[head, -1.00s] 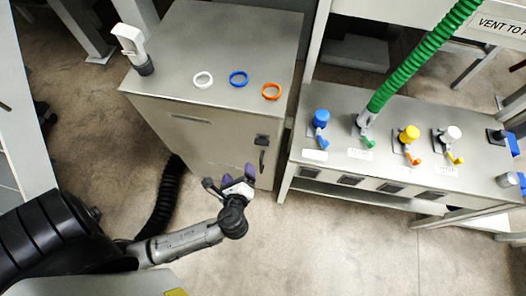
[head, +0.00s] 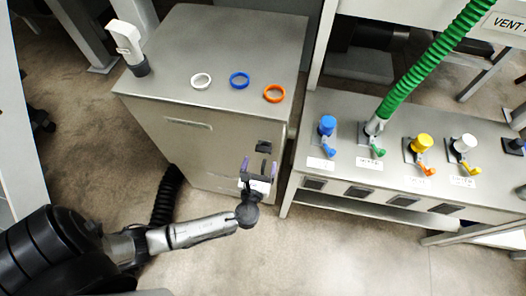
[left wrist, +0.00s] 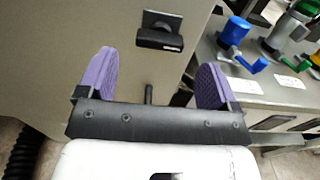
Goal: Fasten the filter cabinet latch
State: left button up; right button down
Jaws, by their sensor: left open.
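The filter cabinet (head: 215,150) is a grey metal box with a slotted front panel. Its black latch (head: 264,146) sits at the upper right of the front face, and it also shows in the left wrist view (left wrist: 160,32). A dark handle-like piece (left wrist: 148,94) shows below it, partly hidden by my gripper body. My left gripper (head: 259,166) is open and empty, its purple fingers apart just below the latch in the head view. In the left wrist view the latch is beyond the fingertips, roughly centred between them. My right gripper is not in view.
White (head: 201,80), blue (head: 239,80) and orange (head: 274,93) rings lie on the cabinet top. A bench (head: 345,178) with several coloured valves stands close on the right. A green hose (head: 425,70) rises from it. A black corrugated hose (head: 166,198) runs left of the cabinet.

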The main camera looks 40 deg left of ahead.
aim_at(263, 152)
pick_arm(q)
jog(key=shift+x, duration=2.65)
jog(key=c, duration=0.9)
